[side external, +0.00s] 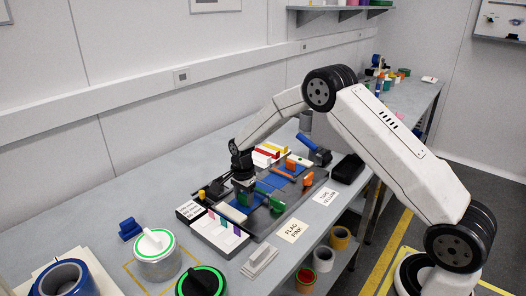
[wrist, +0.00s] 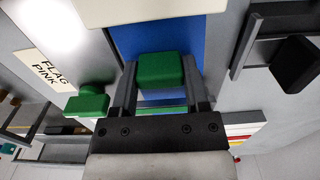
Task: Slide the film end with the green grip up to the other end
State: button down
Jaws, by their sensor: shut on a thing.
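My gripper (wrist: 158,85) is shut on the green grip (wrist: 160,70), a small block that sits between its two dark fingers. Under the grip lies a blue film (wrist: 186,32) in the wrist view. In the side external view my gripper (side external: 243,190) is low over the dark fixture (side external: 268,232), at its left part. Blue film (side external: 274,182) also lies further right there, beside an orange piece (side external: 308,180). The gap between the film ends is too small or covered to judge.
A second green piece (wrist: 88,102) stands beside my gripper, close to the "FLAG PINK" card (wrist: 46,66). A dark block (wrist: 294,64) is on the other side. A white tray with coloured flags (side external: 220,232) adjoins the fixture. Rolls (side external: 156,252) stand at the front left.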

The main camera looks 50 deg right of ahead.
jog(key=shift+d, duration=0.55)
jog(key=shift+c, duration=0.4)
grip_release()
notch_tip(320, 180, up, 8)
dwell(0.4)
